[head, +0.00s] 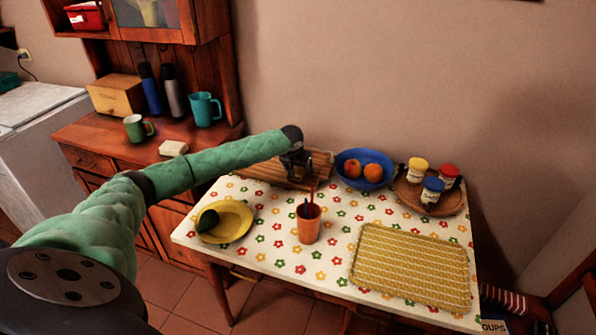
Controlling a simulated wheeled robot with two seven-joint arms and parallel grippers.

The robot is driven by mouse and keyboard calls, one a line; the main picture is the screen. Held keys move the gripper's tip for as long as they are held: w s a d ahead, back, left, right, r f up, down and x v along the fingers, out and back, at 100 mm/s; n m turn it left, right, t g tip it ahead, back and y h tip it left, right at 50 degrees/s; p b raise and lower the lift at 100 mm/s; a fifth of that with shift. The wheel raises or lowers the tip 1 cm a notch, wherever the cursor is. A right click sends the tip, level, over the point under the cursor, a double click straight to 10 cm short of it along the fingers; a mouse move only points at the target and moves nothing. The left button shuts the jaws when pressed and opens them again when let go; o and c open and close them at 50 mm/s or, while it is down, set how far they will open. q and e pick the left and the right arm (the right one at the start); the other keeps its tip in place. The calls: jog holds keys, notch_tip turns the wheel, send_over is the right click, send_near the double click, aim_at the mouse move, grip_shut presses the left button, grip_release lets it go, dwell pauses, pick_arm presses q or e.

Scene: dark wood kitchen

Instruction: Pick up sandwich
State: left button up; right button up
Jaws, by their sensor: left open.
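I cannot clearly make out a sandwich. My left arm reaches from the left across the table, and its dark gripper (298,172) points down over the wooden board (264,172) at the back of the table. The gripper is open. It and the wrist cover part of the board, so anything small under the fingers is hidden. A small pale block (173,148) lies on the wooden cabinet top to the left; I cannot tell what it is. My right gripper is not in view.
A blue bowl (349,181) with orange fruit stands right of the board. A round tray (408,197) holds lidded jars. An orange cup (309,231) with pens, a yellow dish (237,220) and a woven placemat (410,265) are nearer. The wall is close behind.

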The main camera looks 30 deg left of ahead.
pick_arm(q)
jog(key=shift+c, duration=0.3)
jog(key=c, duration=1)
jog(key=shift+c, duration=0.2)
